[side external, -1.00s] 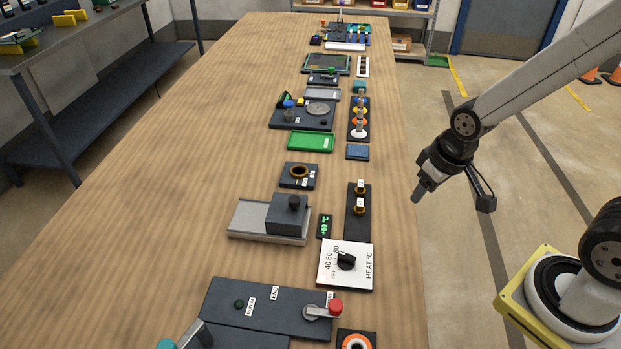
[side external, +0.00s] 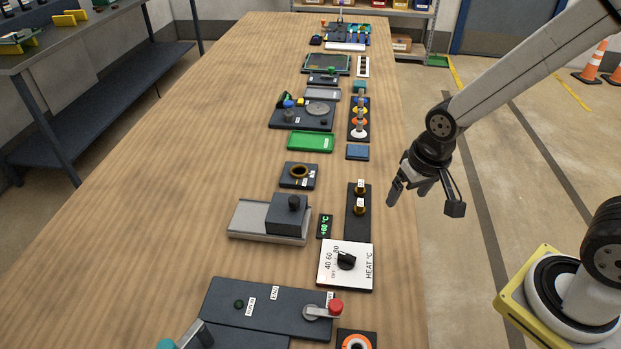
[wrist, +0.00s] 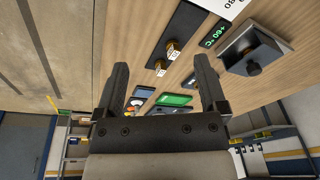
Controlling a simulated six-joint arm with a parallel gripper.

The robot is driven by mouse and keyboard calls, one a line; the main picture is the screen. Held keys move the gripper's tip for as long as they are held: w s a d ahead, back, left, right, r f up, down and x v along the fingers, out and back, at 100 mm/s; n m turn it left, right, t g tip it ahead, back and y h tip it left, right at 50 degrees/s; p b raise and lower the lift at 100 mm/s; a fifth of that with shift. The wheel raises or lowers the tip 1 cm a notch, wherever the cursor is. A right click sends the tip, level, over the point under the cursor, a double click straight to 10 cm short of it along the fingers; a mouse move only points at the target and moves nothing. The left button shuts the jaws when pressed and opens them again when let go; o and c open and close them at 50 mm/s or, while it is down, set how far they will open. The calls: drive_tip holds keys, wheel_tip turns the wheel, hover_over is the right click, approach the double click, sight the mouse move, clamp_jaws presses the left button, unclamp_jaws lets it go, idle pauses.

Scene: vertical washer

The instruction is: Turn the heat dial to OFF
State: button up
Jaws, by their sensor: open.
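The heat dial is a black knob (side external: 346,260) on a white square panel (side external: 360,281) marked OFF, 40, 60, 80 and HEAT °C, near the table's right edge. I cannot clearly tell which mark the knob points to. A small dark display (side external: 325,226) beside it reads +60 °C in green; it also shows in the wrist view (wrist: 213,34). My gripper (side external: 408,192) is open and empty, in the air off the table's right edge, above and to the right of the dial. In the wrist view both fingers (wrist: 158,85) stand wide apart. Only a corner of the white panel (wrist: 222,8) shows there.
A dark plate with two brass knobs (side external: 360,199) lies just behind the dial panel. A grey block on a metal slide (side external: 270,219) stands to its left. A dark panel with a red-knobbed lever (side external: 334,307) lies in front. The table's left side is clear.

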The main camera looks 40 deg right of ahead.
sight(347, 255)
drive_tip(key=shift+w+a+f+m+g, duration=0.4)
drive_tip(key=shift+a+f+m, duration=0.3)
drive_tip(key=shift+a+m, duration=1.1)
drive_tip(key=shift+w+a+f+m+g, duration=0.25)
drive_tip(key=shift+w+a+f+m, duration=0.35)
drive_tip(key=shift+a+m, duration=1.15)
drive_tip(key=shift+w+a+f+m+g, duration=0.4)
drive_tip(key=shift+a+f+m, duration=0.35)
drive_tip(key=shift+a+m, duration=1.05)
drive_tip(key=shift+a+n, duration=0.45)
drive_tip(key=shift+f, duration=0.15)
drive_tip(key=shift+f, duration=3.7)
clamp_jaws()
